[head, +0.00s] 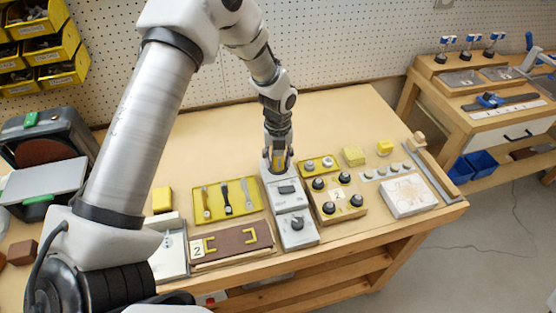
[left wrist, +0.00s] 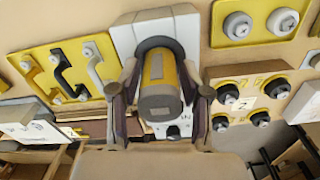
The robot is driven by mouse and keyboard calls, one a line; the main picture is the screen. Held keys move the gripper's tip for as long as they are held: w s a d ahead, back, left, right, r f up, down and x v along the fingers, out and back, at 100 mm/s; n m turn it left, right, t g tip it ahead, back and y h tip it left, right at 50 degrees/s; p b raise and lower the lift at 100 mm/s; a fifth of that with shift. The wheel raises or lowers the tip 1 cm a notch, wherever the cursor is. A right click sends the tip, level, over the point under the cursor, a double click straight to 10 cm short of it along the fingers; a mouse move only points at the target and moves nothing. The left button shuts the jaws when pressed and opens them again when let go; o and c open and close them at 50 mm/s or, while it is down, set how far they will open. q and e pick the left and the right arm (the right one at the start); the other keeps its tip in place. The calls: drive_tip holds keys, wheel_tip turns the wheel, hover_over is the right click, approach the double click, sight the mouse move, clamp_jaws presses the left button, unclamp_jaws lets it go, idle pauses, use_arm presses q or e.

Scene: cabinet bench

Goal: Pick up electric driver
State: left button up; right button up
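The electric driver (left wrist: 160,85), yellow with a dark grey end cap, stands in a pale grey station with a knob (head: 296,226). In the head view only a small yellow and dark part of it shows, behind my gripper. My left gripper (head: 278,163) is lowered over the station from above. In the left wrist view, one finger of my left gripper (left wrist: 160,78) is on each side of the driver, very close to it. I cannot tell whether the fingers press on it. The driver's lower end is hidden in the station. My right gripper is not in view.
Left of the station are a yellow tray with handles (head: 207,212) and a brown panel (head: 221,246). To its right are a wooden block with black knobs (head: 330,209) and a white box (head: 408,198). The bench behind the station (head: 330,115) is clear.

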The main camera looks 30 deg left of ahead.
use_arm(q)
drive_tip(key=shift+s, duration=0.1)
clamp_jaws()
drive_tip(key=shift+r, duration=0.1)
